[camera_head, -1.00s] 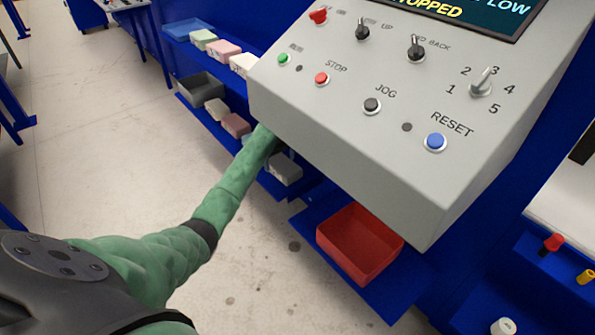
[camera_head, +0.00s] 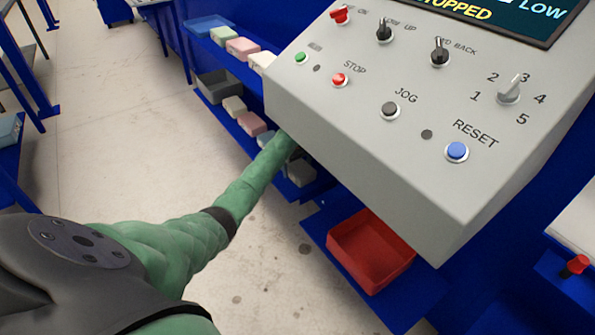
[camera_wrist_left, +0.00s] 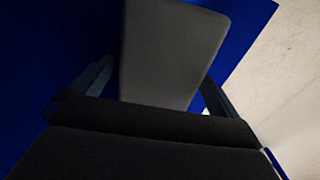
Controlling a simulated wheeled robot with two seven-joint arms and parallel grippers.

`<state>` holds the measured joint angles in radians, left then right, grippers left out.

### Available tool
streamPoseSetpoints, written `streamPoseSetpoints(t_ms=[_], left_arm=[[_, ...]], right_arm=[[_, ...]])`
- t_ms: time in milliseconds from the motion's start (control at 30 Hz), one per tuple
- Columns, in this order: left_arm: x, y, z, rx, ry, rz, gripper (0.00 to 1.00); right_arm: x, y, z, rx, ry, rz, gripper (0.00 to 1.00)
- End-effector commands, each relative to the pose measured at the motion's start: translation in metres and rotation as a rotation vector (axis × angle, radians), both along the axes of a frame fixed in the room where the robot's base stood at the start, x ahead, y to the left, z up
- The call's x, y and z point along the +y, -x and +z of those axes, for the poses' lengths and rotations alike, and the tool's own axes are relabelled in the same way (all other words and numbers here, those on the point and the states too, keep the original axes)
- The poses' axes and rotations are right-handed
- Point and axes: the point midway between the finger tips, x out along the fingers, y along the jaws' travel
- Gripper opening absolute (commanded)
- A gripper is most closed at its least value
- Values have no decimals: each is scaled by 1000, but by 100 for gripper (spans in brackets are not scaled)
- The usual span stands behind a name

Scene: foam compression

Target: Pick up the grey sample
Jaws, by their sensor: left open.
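The grey sample (camera_head: 300,172) is a block at the near end of the lower blue shelf, partly covered by the control box and my left arm in the head view. In the left wrist view, a grey block (camera_wrist_left: 172,50), which looks like this sample, fills the space between the fingers of my left gripper (camera_wrist_left: 157,72). The gripper is open, one finger on each side of the block. I cannot tell whether either finger touches it. In the head view my green left arm reaches under the control box, which hides the gripper. My right gripper is not in view.
The grey control box (camera_head: 390,150) overhangs my left arm closely. A red tray (camera_head: 370,252) stands at the right.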

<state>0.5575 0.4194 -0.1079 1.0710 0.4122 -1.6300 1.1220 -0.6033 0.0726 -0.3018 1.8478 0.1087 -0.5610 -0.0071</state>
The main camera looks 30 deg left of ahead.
Motion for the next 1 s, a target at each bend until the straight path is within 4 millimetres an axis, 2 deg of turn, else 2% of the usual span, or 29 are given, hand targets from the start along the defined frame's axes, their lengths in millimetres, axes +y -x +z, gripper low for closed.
streamPoseSetpoints(t_ms=[233,267,433,467,767,867,1000], left_arm=[[0,0,-3,-2,0,0,100],[0,0,-3,-2,0,0,96],[0,0,-3,-2,1,0,63],[0,0,-3,-2,1,0,59],[0,1,-1,-2,1,0,59],[1,3,6,-3,1,0,59],[1,3,25,-4,0,-1,59]], right_arm=[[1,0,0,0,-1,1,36],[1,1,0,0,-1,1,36],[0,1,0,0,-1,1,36],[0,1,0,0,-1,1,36],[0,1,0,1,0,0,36],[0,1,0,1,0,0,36],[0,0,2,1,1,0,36]])
